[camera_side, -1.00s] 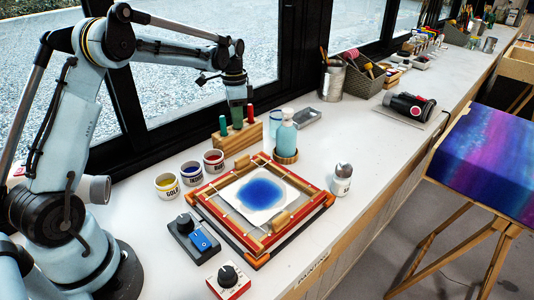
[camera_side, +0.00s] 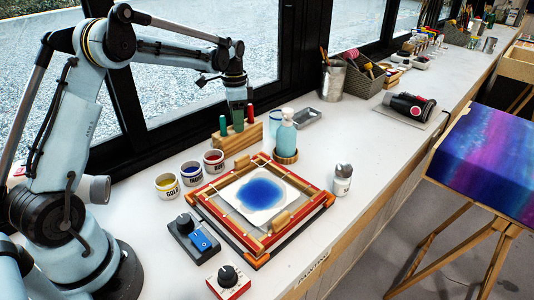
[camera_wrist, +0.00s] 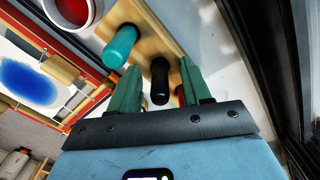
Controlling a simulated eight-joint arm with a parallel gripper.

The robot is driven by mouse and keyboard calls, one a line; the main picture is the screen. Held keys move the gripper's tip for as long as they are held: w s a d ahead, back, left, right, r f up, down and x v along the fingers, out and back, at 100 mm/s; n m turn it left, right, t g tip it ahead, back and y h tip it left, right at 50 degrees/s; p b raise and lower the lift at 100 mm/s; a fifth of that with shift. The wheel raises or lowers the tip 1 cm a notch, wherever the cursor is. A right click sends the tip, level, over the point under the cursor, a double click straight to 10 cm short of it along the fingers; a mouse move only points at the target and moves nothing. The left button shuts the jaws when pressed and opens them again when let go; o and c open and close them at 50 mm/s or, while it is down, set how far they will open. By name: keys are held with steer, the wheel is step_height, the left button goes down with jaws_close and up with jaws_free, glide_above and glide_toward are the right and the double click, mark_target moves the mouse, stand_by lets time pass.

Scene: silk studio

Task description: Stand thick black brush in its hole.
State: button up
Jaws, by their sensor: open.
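The thick black brush (camera_wrist: 160,82) shows in the wrist view between the two green fingers of my gripper (camera_wrist: 161,68). It appears to stand in the wooden block (camera_wrist: 150,16), in line with a teal brush (camera_wrist: 121,42) and a red brush (camera_wrist: 180,94). How deep it sits is hidden. My gripper is open, with a finger on either side of it. In the side view, my gripper (camera_side: 238,122) is low over the wooden block (camera_side: 232,143), between the teal and red brushes, and the black brush cannot be made out there.
Dye pots (camera_side: 191,173) stand in front of the block. A turquoise bottle (camera_side: 286,135) is right of it, and a red frame (camera_side: 212,190) with blue-dyed cloth is in front. The window frame (camera_side: 290,60) is close behind.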

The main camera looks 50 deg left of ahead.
step_height(320, 180, up, 12)
steer(key=shift+f, duration=0.2)
steer(key=shift+r, duration=0.15)
stand_by(0.5)
steer(key=shift+s+d, duration=0.1)
steer(key=s+d+f+n+t, duration=0.2)
steer(key=s+d+n+t, duration=0.1)
steer(key=s+d, duration=0.5)
steer(key=s+d+f+n+t, duration=0.3)
steer(key=s+d+t, duration=0.1)
steer(key=s+d, duration=0.4)
steer(key=shift+s+d, duration=0.4)
steer(key=shift+s, duration=0.8)
